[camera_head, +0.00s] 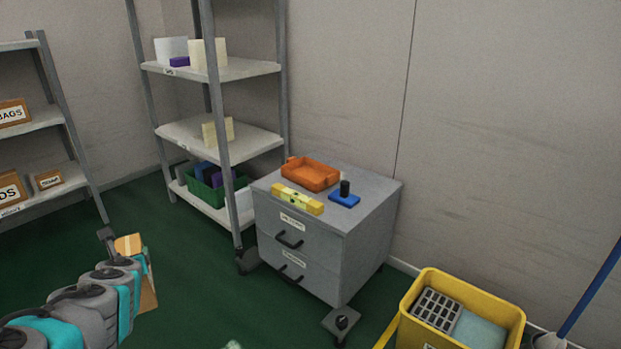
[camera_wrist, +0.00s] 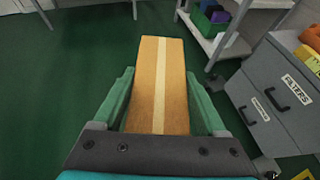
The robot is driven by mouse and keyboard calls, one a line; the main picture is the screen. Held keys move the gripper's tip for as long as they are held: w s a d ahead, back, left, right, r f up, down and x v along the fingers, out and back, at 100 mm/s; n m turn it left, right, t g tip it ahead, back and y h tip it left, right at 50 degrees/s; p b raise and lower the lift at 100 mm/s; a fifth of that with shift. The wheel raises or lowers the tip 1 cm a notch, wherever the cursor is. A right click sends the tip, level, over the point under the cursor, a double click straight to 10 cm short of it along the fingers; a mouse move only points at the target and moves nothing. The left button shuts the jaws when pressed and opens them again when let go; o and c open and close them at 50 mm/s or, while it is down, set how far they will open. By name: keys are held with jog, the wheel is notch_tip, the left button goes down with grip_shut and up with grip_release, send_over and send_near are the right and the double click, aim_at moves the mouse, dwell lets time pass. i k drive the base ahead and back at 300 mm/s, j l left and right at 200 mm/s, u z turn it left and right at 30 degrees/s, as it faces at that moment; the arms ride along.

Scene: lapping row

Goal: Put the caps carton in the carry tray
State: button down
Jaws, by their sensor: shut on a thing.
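My gripper (camera_wrist: 160,100) is shut on a brown carton (camera_wrist: 174,70) with a pale tape strip along it, one finger against each side. In the head view the carton (camera_head: 148,296) is at the lower left, partly hidden behind my arm, held above the green floor. No lettering shows on it, so I cannot read whether it is the caps carton. An orange tray (camera_head: 314,184), shallow and seemingly empty, sits on top of the grey drawer cabinet, well to the right of my gripper. Its edge shows at the right of the wrist view (camera_wrist: 312,38).
The grey drawer cabinet (camera_head: 368,212) also bears a yellow level-like block (camera_head: 297,199) and a blue block with a black knob (camera_head: 344,197). Shelving with a green bin (camera_head: 212,194) stands behind. A yellow bucket (camera_head: 478,291) is at the lower right. Floor before the cabinet is mostly clear.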

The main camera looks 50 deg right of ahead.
aim_at(309, 177)
jog(key=z, duration=1.55)
